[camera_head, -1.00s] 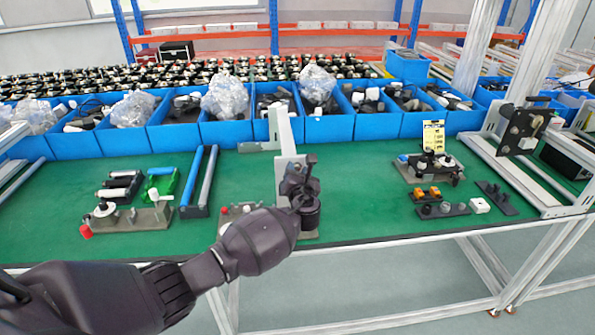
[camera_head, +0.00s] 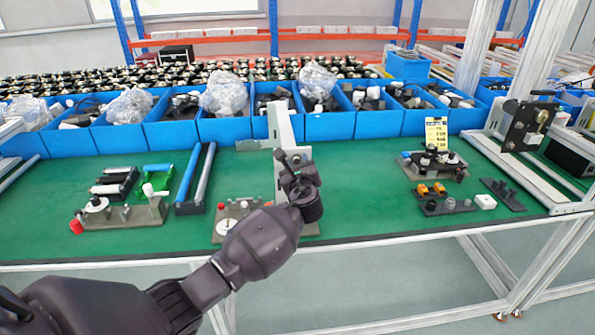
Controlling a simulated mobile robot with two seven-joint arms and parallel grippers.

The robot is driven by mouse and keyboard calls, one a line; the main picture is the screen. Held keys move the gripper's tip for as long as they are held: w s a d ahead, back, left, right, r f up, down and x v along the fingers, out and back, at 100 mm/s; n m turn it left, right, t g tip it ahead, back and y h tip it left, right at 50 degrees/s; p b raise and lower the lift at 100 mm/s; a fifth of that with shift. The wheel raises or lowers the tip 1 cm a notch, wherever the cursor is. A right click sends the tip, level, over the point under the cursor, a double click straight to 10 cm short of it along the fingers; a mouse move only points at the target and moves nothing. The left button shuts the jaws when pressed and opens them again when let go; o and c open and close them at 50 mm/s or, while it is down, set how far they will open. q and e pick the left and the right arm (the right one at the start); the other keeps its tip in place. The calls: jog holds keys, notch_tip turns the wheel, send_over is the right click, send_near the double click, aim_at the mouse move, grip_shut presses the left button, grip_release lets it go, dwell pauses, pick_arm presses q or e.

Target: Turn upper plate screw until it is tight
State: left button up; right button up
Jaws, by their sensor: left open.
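My left gripper (camera_head: 291,160) is dark and open, at the end of my dark arm that comes in from the lower left. It is in front of a pale upright plate (camera_head: 281,125) of the fixture near the middle of the green table. The fixture's grey base (camera_head: 226,232) carries small white and red round parts. The gripper and arm cover the lower part of the upright plate and part of the base. I cannot make out the upper plate screw; it is hidden or too small. I cannot tell whether the gripper touches the plate. My right gripper is out of view.
A grey fixture with a white disc (camera_head: 97,205) and red knob stands at left. Two parallel bars (camera_head: 196,175) lie beside it. Blue bins (camera_head: 325,125) line the back. A yellow card (camera_head: 436,133) and small fixtures stand at right. Green table (camera_head: 365,190) is clear between.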

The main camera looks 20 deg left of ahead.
pick_arm(q)
jog(key=shift+n, duration=0.4)
jog(key=shift+r, duration=0.1)
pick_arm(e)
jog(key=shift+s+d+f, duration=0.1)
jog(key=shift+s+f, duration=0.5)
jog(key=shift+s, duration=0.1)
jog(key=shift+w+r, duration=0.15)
